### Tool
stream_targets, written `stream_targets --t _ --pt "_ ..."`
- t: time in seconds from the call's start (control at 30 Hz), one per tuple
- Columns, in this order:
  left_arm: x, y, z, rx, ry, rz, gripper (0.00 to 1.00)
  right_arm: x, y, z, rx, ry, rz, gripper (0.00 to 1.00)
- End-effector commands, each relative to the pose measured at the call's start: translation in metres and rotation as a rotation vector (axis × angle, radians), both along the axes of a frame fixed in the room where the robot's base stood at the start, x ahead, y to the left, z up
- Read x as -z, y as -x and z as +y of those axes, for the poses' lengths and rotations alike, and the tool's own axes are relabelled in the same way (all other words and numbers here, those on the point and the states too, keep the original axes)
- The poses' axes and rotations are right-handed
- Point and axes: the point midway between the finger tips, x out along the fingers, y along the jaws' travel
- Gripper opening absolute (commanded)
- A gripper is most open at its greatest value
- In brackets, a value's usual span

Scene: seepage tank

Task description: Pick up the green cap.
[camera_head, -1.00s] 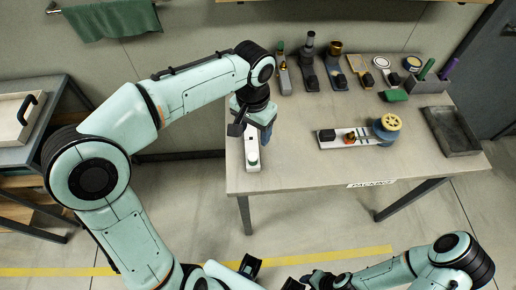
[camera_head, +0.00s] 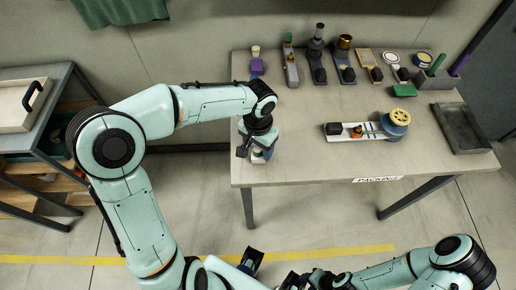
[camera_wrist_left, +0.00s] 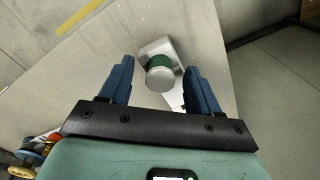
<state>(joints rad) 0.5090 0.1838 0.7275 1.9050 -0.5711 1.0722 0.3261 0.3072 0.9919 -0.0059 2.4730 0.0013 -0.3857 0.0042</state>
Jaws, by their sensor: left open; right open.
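A short round piece with a green side and a grey-white top (camera_wrist_left: 160,75), which looks like the green cap, stands on a white holder (camera_wrist_left: 152,48) in the left wrist view. My left gripper (camera_wrist_left: 158,78) is open, with one blue finger on each side of this piece and a gap visible at both sides. In the head view my left gripper (camera_head: 258,152) is low over the table's front left corner and hides most of the holder. My right gripper (camera_head: 300,280) is at the bottom edge, away from the table.
A white board with a yellow-topped spool (camera_head: 396,118) lies to the right, with a dark tray (camera_head: 460,128) beyond. Several tools, a green block (camera_head: 404,90) and a purple block (camera_head: 257,66) stand along the back.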

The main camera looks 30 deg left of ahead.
Motion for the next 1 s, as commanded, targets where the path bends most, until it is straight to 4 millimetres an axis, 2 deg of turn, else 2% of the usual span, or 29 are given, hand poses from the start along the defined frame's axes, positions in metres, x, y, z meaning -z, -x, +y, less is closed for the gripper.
stream_targets --t 0.1,0.13,0.3,0.77,0.87,1.0 --pt "-0.001 0.000 0.000 0.000 0.000 0.000 0.62 0.000 0.000 0.000 0.000 0.000 0.000 0.43" --pt "-0.001 0.000 0.000 0.000 0.000 0.000 0.59 0.000 0.000 0.000 0.000 0.000 0.000 0.43" --pt "-0.001 0.000 0.000 0.000 0.000 0.000 0.04 0.000 0.000 0.000 0.000 0.000 0.000 0.43" --pt "-0.005 -0.001 0.000 0.000 -0.002 -0.002 0.03 -0.001 0.000 0.000 0.000 0.000 0.000 0.43" --pt "-0.014 -0.001 0.000 0.001 -0.002 -0.004 0.03 -0.002 -0.001 0.000 0.000 0.000 -0.001 0.43" --pt "-0.036 -0.001 0.000 -0.001 -0.001 -0.006 0.03 -0.006 -0.003 0.000 0.000 0.000 -0.003 0.43"
